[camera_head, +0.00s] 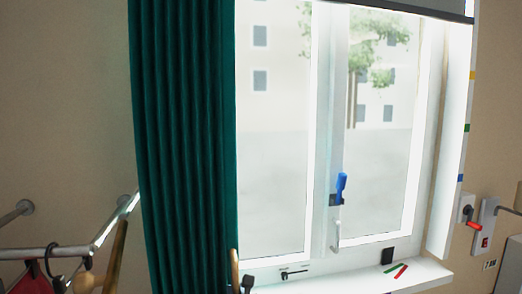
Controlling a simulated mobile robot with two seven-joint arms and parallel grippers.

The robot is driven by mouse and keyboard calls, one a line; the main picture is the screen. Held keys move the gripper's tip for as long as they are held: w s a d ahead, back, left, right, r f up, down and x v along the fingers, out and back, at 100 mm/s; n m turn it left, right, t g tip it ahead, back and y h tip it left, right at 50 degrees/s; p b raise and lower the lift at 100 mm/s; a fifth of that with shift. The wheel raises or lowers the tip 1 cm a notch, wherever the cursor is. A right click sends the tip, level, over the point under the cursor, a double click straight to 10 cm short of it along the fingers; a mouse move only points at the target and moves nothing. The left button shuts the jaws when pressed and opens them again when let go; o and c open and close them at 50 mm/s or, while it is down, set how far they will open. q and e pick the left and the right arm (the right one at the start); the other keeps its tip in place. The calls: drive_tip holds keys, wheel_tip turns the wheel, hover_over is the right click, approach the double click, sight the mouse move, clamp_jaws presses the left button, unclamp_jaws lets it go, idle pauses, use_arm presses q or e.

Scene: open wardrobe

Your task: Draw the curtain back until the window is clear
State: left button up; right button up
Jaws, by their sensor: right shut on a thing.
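The dark green curtain (185,130) hangs in tight vertical folds to the left of the window. Its right edge runs along the left side of the window (275,150). Both window panes show a pale outdoor view with a tree and a building. The visible glass is not covered by the curtain. My right gripper (239,273) shows only in small part at the bottom edge, at the curtain's lower right edge, and is shut on the curtain. The curtain's lower end and most of the gripper are out of frame. My left gripper is not in view.
A metal rail (116,220) with hanging items juts out at the lower left. The white sill (405,277) holds small red and green pieces and a black block. A blue-handled latch (341,187) sits on the window frame. A red-handled fitting (472,224) is on the right wall.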

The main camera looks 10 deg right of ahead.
idle(0.5)
drive_tip(key=shift+a, duration=0.4)
drive_tip(key=o, duration=1)
drive_tip(key=shift+c, duration=0.2)
drive_tip(key=shift+s+p, duration=0.1)
drive_tip(key=shift+p, duration=0.2)
drive_tip(key=s+p, duration=0.3)
drive_tip(key=s, duration=0.4)
drive_tip(key=shift+s+d, duration=0.3)
drive_tip(key=shift+s, duration=0.1)
